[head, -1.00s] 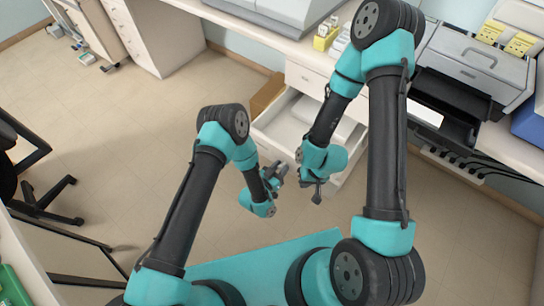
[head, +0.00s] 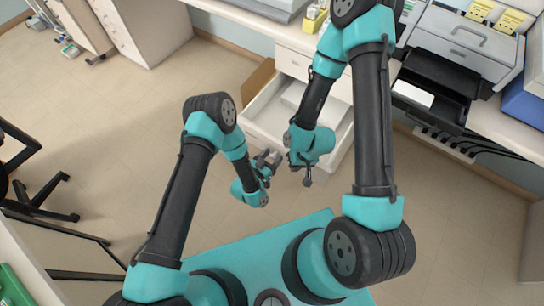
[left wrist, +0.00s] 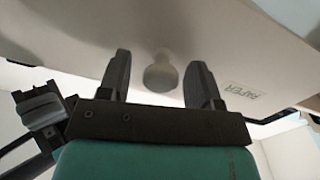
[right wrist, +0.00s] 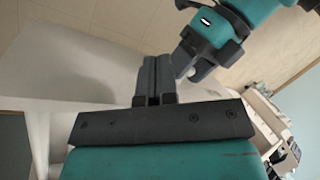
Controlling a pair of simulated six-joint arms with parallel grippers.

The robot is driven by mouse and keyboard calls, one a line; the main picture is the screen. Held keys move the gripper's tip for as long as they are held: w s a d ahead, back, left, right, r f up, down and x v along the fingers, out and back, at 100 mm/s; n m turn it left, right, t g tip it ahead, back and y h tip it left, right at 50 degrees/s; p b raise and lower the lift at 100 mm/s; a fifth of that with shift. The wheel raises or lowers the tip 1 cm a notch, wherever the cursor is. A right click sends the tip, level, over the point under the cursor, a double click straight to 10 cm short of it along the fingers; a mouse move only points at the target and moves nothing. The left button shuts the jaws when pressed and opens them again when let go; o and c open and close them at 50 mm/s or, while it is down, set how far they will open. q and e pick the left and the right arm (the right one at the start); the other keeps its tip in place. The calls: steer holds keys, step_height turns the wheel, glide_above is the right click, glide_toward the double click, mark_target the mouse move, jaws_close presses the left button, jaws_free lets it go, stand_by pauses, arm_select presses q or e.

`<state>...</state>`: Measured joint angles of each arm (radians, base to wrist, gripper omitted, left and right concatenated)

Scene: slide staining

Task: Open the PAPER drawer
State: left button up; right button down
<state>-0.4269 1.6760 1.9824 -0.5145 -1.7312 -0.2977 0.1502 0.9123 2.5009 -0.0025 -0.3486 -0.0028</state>
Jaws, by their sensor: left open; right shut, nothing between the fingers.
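The PAPER drawer (head: 262,115) is pulled well out of the white cabinet in the head view, with its inside showing. In the left wrist view, its front (left wrist: 255,60) carries a PAPER label (left wrist: 244,93) and a round knob (left wrist: 160,75). My left gripper (head: 270,160) is at the drawer front. Its fingers are open, one on each side of the knob (left wrist: 160,62); I cannot tell whether they touch it. My right gripper (head: 307,178) is shut and empty, in front of the drawer's right part. Its closed fingers show in the right wrist view (right wrist: 157,75).
A brown box (head: 258,78) stands beside the drawer on the left. A black chair (head: 45,195) is at far left. Open floor (head: 120,130) lies left of my arms.

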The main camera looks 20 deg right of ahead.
arm_select(q)
steer(key=v, duration=1.7)
steer(key=shift+s, duration=0.15)
steer(key=shift+a, duration=0.15)
steer(key=w+a+n+g+y, duration=0.4)
steer(key=a+y, duration=0.3)
steer(key=a, duration=0.5)
steer(key=s+a+r+n+g+y, duration=0.2)
steer(key=a+r+n, duration=0.1)
steer(key=a, duration=0.3)
steer(key=s+a+r+n+g+y, duration=0.2)
steer(key=a+r+n+g, duration=0.1)
steer(key=a, duration=0.4)
steer(key=shift+s+r+n, duration=0.3)
steer(key=shift+r+n, duration=0.4)
steer(key=shift+r, duration=0.15)
